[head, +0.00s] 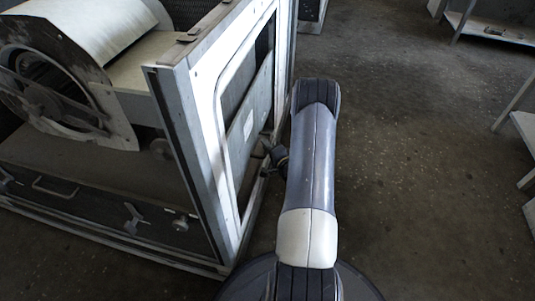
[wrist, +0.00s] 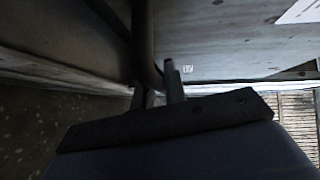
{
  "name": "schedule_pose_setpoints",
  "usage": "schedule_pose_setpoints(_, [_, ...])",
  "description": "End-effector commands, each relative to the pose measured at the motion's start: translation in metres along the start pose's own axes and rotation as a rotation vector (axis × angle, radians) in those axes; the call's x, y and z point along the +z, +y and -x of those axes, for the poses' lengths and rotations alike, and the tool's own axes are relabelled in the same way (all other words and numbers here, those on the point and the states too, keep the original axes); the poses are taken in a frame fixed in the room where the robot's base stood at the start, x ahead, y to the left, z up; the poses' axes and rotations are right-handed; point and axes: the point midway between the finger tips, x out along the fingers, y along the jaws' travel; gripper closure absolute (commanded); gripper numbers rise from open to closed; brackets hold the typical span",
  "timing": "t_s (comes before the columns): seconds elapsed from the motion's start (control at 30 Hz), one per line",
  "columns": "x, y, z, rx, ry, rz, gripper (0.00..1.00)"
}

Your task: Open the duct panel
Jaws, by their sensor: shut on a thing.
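The duct panel (head: 243,133) is a pale grey sheet set inside the white frame (head: 195,110) on the right side of the blower housing. In the wrist view a flat grey panel surface (wrist: 225,45) fills the upper right. My gripper (head: 270,160) is at the lower part of the panel, reached from the right side. In the wrist view my gripper's two fingers (wrist: 157,88) are close around a dark upright bar, which looks like a handle (wrist: 143,35). The exact contact is dim, and the handle is hard to make out in the head view.
The blower drum (head: 85,85) with its round fan opening stands inside the housing at left. A lower drawer front with a handle (head: 52,188) and latches lies below it. Open concrete floor (head: 410,150) spreads to the right, with metal shelves (head: 490,30) at the far right edge.

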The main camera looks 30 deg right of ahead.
Motion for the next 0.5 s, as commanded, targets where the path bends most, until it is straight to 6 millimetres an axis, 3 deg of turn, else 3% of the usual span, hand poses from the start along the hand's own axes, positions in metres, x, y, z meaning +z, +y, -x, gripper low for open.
schedule_pose_setpoints(0.03, [-0.004,-0.03,0.004,-0.006,0.0,0.002,1.0])
schedule_pose_setpoints(0.2, [-0.011,-0.079,0.011,-0.005,-0.001,0.002,1.0])
schedule_pose_setpoints(0.5, [-0.018,-0.132,0.019,-0.004,0.0,0.001,1.0])
